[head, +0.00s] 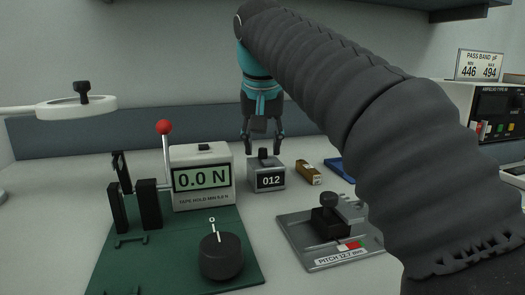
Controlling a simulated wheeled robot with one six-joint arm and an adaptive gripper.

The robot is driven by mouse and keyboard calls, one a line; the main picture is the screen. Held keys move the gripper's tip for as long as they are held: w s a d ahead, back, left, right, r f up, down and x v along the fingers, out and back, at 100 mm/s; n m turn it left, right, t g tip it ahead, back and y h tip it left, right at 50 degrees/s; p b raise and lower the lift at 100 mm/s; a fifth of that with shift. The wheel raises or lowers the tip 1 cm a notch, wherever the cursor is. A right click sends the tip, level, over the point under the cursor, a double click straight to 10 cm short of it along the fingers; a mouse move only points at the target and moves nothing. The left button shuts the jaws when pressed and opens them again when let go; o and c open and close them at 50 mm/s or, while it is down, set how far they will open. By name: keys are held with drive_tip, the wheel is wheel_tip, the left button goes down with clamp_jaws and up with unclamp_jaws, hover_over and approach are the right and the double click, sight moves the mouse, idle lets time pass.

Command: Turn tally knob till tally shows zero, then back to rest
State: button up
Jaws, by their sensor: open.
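The tally counter (267,180) is a small grey box on the bench, and its display reads 012. Its dark knob (263,153) stands on top of the box. My gripper (264,147) points down just above the counter, with its two fingers apart and nothing seen between them but the knob area. The fingertips appear to reach about the height of the knob top. I cannot tell whether they touch it.
A force gauge (202,182) reading 0.0 N with a red-balled lever (164,127) stands left on a green board (180,262) with a black dial (221,256). A brown block (308,172) lies just right of the counter. A grey pitch fixture (320,240) is in front.

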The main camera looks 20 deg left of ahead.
drive_tip(key=shift+w+f, duration=0.15)
drive_tip(key=shift+f, duration=0.25)
clamp_jaws()
drive_tip(key=shift+r, duration=0.1)
drive_tip(key=shift+a+r+m+h+p, duration=0.15)
drive_tip(key=shift+m+h+p, duration=0.15)
drive_tip(key=shift+m+p, duration=0.45)
drive_tip(key=shift+f+m+h+p, duration=0.2)
drive_tip(key=shift+m+h+p, duration=0.1)
drive_tip(key=shift+m+p, duration=0.4)
